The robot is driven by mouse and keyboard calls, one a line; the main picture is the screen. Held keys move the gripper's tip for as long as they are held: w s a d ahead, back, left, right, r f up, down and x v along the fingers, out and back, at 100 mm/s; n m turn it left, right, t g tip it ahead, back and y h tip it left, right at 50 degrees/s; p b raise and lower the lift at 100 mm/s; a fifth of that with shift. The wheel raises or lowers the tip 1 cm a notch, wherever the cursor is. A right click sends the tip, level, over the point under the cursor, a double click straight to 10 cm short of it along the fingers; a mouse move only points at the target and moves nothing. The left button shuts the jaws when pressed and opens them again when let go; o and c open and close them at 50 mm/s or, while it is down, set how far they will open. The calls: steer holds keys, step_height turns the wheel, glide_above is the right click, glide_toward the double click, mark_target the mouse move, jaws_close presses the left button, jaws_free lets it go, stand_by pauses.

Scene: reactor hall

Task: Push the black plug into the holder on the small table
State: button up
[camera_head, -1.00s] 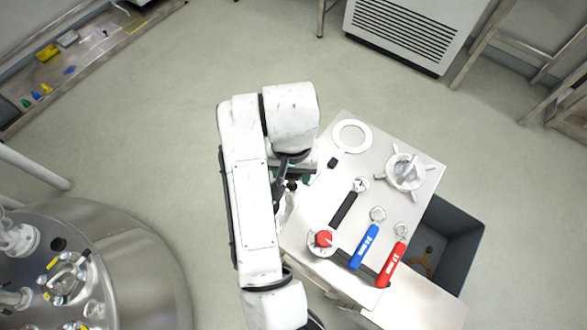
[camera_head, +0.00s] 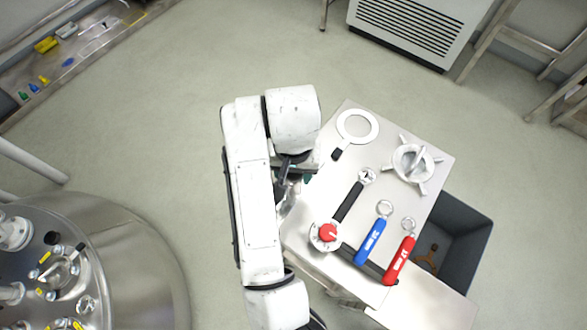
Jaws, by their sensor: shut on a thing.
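My gripper (camera_head: 290,180) hangs at the left edge of the small table (camera_head: 308,216), largely hidden under my white arm. It is shut on a small dark thing that I take for the black plug; its shape and tilt are not clear. I cannot make out the holder with certainty. A round pale fitting with a red knob (camera_head: 328,232) stands at the table's near left part, to the lower right of my gripper.
The table also bears a white ring with a black grip (camera_head: 372,119), a spoked metal fitting (camera_head: 425,165), a black-handled tool (camera_head: 347,203), a blue wrench (camera_head: 370,242) and a red wrench (camera_head: 399,261). A grey bin (camera_head: 474,236) is at right, a steel vessel (camera_head: 150,255) at left.

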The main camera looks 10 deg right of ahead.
steer(key=shift+f, duration=0.4)
stand_by(0.3)
steer(key=o, duration=1.2)
steer(key=shift+o, duration=0.2)
step_height(320, 180, up, 7)
steer(key=p, duration=0.6)
